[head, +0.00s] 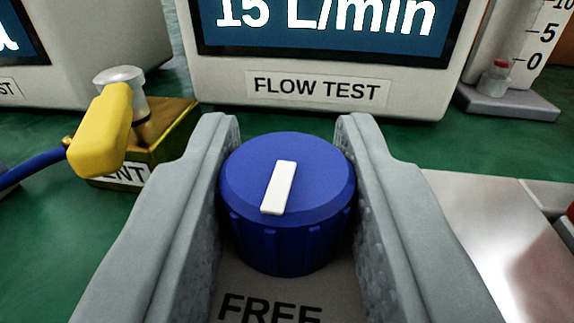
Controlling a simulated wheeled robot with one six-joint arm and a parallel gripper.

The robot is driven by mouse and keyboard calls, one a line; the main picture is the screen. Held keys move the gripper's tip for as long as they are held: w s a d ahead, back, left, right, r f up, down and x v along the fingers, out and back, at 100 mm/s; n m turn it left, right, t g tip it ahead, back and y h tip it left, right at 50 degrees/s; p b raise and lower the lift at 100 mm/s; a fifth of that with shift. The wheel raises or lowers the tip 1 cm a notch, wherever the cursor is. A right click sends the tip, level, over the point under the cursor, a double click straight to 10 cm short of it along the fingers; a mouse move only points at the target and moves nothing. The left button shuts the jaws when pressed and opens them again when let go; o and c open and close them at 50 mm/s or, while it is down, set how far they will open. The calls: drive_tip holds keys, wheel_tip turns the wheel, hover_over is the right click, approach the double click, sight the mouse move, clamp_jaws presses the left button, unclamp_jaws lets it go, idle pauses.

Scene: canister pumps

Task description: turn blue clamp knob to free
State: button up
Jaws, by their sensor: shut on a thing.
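The blue clamp knob (286,238) stands in the middle of the head view, with a white pointer bar on its top. The bar runs nearly straight from back to front, leaning a little to the right at its far end. My gripper (290,135) is shut on the knob, one grey finger on each side of it. A black FREE label (270,308) shows in front of the knob on a grey surface, cut off at the bottom edge. Any other label around the knob is hidden or out of view.
A display unit (420,105) marked FLOW TEST, reading 15 L/min, stands behind the knob. A yellow-handled fitting with a blue hose (30,167) is at left. A flow tube (500,75) stands back right. A pale metal plate (490,225) lies at right on the green bench (50,245).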

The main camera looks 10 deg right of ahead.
drive_tip(key=shift+r+n+y, duration=0.1)
drive_tip(key=shift+n+y, duration=0.2)
drive_tip(key=shift+y, duration=0.2)
drive_tip(key=o, duration=0.9)
drive_tip(key=shift+o, duration=0.2)
drive_tip(key=shift+s, duration=0.1)
